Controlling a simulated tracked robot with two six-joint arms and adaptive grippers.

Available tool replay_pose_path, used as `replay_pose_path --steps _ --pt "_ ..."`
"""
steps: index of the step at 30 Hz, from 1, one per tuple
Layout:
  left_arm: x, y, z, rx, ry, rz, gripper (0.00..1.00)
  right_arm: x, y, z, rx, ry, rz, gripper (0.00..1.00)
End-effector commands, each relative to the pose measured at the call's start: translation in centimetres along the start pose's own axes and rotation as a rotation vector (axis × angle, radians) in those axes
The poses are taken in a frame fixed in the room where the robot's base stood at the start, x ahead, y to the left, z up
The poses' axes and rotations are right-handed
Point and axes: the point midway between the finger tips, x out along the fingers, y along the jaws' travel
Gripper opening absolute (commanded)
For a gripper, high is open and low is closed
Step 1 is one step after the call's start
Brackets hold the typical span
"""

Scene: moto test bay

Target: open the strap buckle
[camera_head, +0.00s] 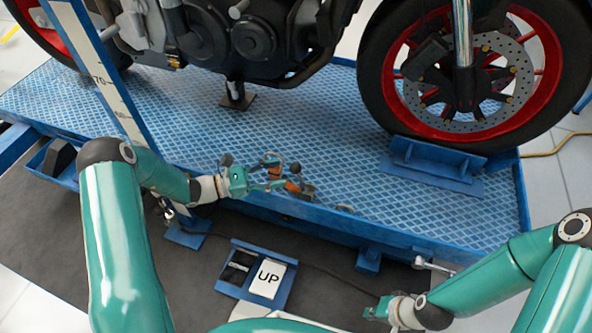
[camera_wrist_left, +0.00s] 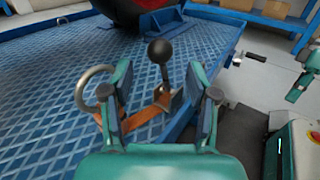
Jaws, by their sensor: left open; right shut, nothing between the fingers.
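The strap buckle has an orange strap (camera_wrist_left: 140,118), a metal ring (camera_wrist_left: 82,88) and an upright lever with a black ball knob (camera_wrist_left: 160,51). It is at the front edge of the blue lift platform. In the head view the orange strap parts (camera_head: 296,187) are small and partly covered by my gripper. My left gripper (camera_head: 279,178) is open at the buckle. In the left wrist view its fingers (camera_wrist_left: 160,78) stand on either side of the lever. I cannot tell whether they touch it. My right gripper (camera_head: 374,309) is shut and empty, low at the front, away from the buckle.
A motorcycle stands on the patterned blue platform (camera_head: 420,210), its front wheel (camera_head: 475,75) at a blue chock (camera_head: 435,163). A pedal box marked UP (camera_head: 268,279) lies on the dark mat.

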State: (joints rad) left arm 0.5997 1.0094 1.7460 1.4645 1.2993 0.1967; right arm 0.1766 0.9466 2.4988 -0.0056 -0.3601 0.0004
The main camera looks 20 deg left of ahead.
Motion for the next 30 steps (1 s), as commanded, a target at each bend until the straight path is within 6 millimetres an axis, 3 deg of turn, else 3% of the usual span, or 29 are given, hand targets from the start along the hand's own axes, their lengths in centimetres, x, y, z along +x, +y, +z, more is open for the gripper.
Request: replay_pose_path --steps 3,9,22,23,30 --pt "2.5 -0.1 -0.2 0.001 0.0 -0.005 0.59 0.7 0.3 0.0 0.0 0.0 0.0 0.0" --pt "5.2 -0.1 -0.1 0.002 0.001 -0.002 0.59 1.3 0.5 0.0 0.0 0.0 0.0 0.0" --pt "6.2 0.0 0.0 0.0 0.001 -0.001 0.59 1.4 0.5 0.0 0.0 0.0 0.0 0.0" --pt "6.2 0.0 0.0 0.0 0.001 -0.001 0.58 1.4 0.5 0.0 0.0 0.0 0.0 0.0" --pt "6.2 -0.1 0.0 0.0 0.001 -0.002 0.18 1.4 0.5 0.0 0.0 0.0 0.0 0.0"
